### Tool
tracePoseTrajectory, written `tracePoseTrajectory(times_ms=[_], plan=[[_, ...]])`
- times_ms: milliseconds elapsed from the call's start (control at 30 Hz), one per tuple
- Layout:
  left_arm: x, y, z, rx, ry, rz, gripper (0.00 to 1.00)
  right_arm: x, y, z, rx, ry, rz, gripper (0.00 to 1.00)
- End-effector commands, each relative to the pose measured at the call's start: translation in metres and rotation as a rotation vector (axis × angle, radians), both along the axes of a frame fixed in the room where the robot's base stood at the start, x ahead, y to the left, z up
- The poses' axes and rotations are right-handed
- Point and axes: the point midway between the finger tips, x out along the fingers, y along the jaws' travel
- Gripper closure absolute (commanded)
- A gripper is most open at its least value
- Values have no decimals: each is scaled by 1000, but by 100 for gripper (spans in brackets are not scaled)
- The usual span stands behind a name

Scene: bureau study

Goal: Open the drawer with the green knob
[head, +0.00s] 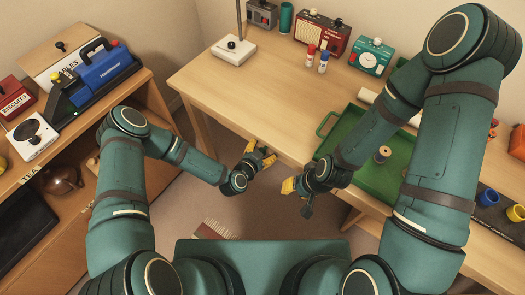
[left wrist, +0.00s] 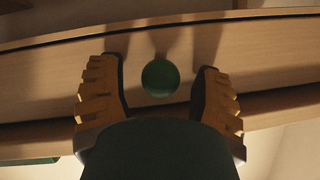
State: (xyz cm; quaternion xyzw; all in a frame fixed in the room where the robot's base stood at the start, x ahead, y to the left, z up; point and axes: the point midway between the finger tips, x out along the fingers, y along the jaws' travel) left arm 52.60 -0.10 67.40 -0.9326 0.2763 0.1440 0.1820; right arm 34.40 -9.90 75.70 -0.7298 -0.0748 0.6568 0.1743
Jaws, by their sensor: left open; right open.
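The round green knob (left wrist: 160,77) stands out from the pale wooden drawer front (left wrist: 45,68) in the left wrist view. My left gripper (left wrist: 160,95) is open, with one yellow finger on each side of the knob and a gap visible on both sides. In the head view my left gripper (head: 262,157) is at the front edge of the desk (head: 215,82). The knob and drawer front are hidden there. A dark seam runs above the drawer front, and I see no clear gap. My right gripper (head: 290,187) is open and empty, lower and to the right, in front of the desk.
A green tray (head: 327,126) lies on the desk behind my right arm. A red radio (head: 322,33), a green clock (head: 371,57) and small bottles (head: 317,60) stand farther back. A shelf unit (head: 150,92) stands at the left. The desk's left part is mostly bare.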

Motion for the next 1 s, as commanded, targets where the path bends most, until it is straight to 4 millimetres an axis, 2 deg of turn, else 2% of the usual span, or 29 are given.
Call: tracePoseTrajectory(times_ms=[167,300,333,367,667,867,1000], plan=[[0,0,0,0,0,0,37,0,0,0,0,0,0,66],[0,0,0,-1,0,0,86,0,0,0,0,0,0,66],[0,0,0,-1,0,0,96,0,0,0,0,0,0,66],[0,0,0,-1,0,0,100,0,0,0,0,0,0,66],[-8,5,0,-1,3,-1,100,0,0,2,0,0,0,66],[-34,24,1,1,4,0,100,1,0,8,0,-2,-2,66],[-61,44,1,1,6,0,100,2,0,13,-1,-5,-4,66]])
